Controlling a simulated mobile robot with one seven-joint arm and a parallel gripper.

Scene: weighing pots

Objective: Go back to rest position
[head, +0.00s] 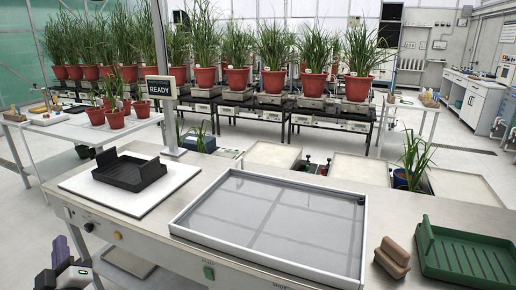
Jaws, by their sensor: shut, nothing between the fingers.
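My gripper (61,262) shows at the bottom left corner of the head view, dark grey with a purple part. It is shut and empty, in front of the steel bench (130,240) and apart from the things on it. The rest of my arm is mostly cut off by the picture edge. A black tray (130,174) sits on a white weighing plate (75,186) at the bench's left. A display (161,87) on a post behind it reads "READY".
A framed grey panel (270,215) fills the bench middle. A brown block (392,258) and a green ribbed tray (465,255) lie at the right. Red pots with tall plants (272,80) line the rear benches. A side table (90,128) stands at left.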

